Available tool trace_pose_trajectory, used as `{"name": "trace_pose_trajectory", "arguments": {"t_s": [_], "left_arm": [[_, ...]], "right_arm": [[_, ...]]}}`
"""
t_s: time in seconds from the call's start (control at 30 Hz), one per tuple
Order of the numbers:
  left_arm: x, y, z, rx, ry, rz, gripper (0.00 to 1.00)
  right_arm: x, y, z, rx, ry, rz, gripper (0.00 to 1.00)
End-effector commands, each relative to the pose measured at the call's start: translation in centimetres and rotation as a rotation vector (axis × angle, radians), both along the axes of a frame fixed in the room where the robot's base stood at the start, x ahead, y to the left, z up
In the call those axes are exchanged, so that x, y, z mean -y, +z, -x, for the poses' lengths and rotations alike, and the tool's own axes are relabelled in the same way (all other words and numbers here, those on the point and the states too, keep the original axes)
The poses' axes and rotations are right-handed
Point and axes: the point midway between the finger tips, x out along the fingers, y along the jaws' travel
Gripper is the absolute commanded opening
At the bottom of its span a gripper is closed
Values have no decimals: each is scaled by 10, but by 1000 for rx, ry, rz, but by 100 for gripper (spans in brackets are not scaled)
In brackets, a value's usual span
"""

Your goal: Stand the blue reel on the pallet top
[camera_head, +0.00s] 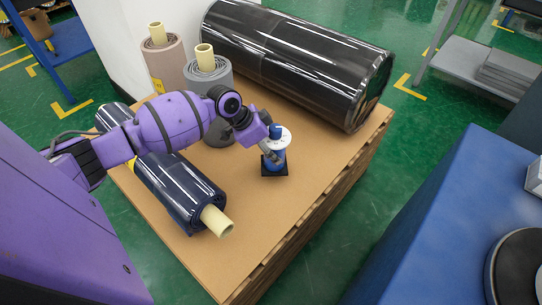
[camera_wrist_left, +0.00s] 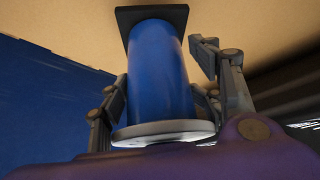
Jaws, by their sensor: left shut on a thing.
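The blue reel (camera_head: 279,158) is upright over the pallet top (camera_head: 255,215), with a pale round flange near its upper end. Its lower end meets a black square (camera_head: 274,170); I cannot tell whether it rests fully there. My left gripper (camera_head: 271,150) is shut on the reel from its left side, just below the flange. In the left wrist view, the blue reel (camera_wrist_left: 160,75) stands between the two fingers (camera_wrist_left: 165,95), with the black square (camera_wrist_left: 180,14) at its far end. My right gripper is not in view.
A big black wrapped roll (camera_head: 295,60) lies along the back. A pinkish roll (camera_head: 163,58) and a grey roll (camera_head: 210,90) stand at back left. A dark blue wrapped roll (camera_head: 180,190) lies at left under my arm. The pallet's front right is clear.

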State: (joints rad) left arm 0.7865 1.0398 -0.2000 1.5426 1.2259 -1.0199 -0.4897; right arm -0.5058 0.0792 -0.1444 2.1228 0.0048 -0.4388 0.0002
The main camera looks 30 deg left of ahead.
Motion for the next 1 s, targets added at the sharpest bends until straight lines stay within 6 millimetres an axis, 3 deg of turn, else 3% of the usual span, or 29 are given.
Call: {"name": "trace_pose_trajectory", "arguments": {"t_s": [0.23,0.47,0.5,0.6,0.67,1.0], "left_arm": [[-4,-35,-1,0,1,2,12],[-5,-36,-1,2,0,0,12],[-5,-37,0,-2,0,-1,62],[-5,-37,0,-2,0,-1,76],[-5,-37,0,-1,0,-1,81],[-6,-35,0,0,0,-1,81]], "right_arm": [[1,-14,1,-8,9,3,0],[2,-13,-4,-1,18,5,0],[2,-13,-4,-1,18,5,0],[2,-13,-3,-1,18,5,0],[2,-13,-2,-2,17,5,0],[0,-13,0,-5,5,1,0]]}}
